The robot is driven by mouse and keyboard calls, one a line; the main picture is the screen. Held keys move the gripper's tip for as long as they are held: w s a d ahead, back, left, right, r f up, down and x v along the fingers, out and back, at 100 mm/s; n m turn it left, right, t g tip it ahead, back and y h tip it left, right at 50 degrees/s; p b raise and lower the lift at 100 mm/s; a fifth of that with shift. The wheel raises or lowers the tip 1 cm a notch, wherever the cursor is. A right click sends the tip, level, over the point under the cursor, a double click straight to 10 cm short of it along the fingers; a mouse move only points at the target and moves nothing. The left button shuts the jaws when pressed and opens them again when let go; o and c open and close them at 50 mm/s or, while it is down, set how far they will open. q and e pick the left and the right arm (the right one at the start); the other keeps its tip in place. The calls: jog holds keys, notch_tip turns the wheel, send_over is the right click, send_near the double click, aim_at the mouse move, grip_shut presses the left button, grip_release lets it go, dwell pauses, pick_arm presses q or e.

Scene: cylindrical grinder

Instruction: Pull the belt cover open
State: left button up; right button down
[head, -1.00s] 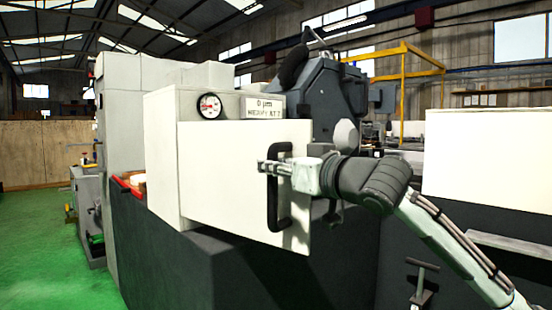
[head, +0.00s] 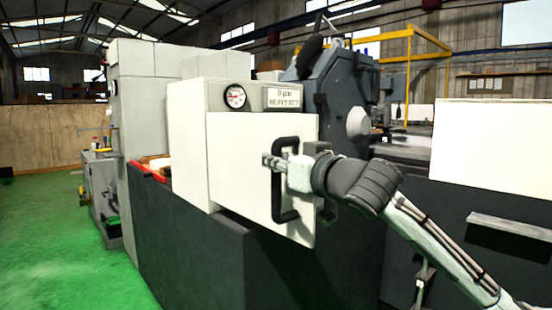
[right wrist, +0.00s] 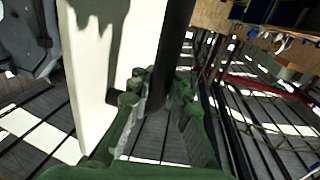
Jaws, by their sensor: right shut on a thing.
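The belt cover (head: 245,165) is a flat white panel on the front of a white housing. It stands at an angle, its right edge out past the dark base below. A black bar handle (head: 278,205) is fixed near its right side. My right gripper (head: 276,162) is shut on the upper part of the handle, its arm coming from the lower right. In the right wrist view the fingers (right wrist: 155,92) close around the black handle (right wrist: 176,40), beside the white cover (right wrist: 88,85). My left gripper is not in view.
The housing carries a round gauge (head: 235,97) and a label plate (head: 284,98). The dark machine base (head: 190,235) lies below the cover. A white panel (head: 490,150) stands at the right. Green floor (head: 60,240) is clear at the left.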

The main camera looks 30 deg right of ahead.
jog(key=shift+a, duration=0.15)
jog(key=c, duration=1.4)
grip_release()
jog(key=shift+s, duration=0.2)
jog(key=shift+r, duration=0.1)
